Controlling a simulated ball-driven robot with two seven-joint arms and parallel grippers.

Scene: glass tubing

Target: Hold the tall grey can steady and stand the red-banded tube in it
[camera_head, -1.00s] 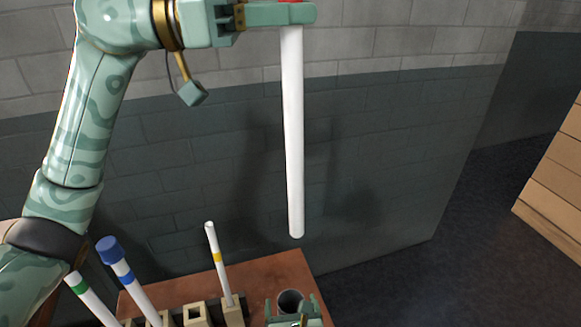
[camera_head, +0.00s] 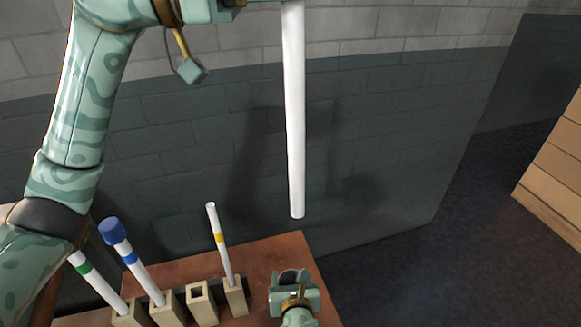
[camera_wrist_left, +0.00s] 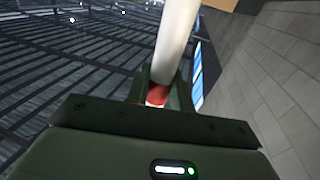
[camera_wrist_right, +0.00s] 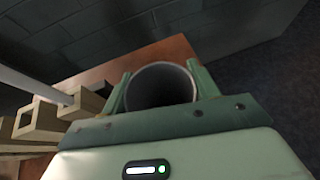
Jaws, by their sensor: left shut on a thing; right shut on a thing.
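The red-banded tube (camera_head: 294,120) is a long white tube, hanging nearly upright. My left gripper (camera_wrist_left: 160,92) is shut on it at the red band, seen in the left wrist view; its jaw tips are cut off by the top edge in the head view. The tube's lower end hangs in the air, above the can in the head picture and apart from it. The tall grey can (camera_wrist_right: 161,86) is upright with its round mouth open and dark inside. My right gripper (camera_head: 295,290) is shut around it, one finger on each side. The can's lower body is hidden.
Tan holders (camera_head: 203,306) stand on the brown table (camera_head: 262,255) left of the can. They hold a green-banded tube (camera_head: 95,277), a blue-capped tube (camera_head: 130,255) and a yellow-banded tube (camera_head: 220,245); one holder is empty. A dark brick wall (camera_head: 400,150) stands behind.

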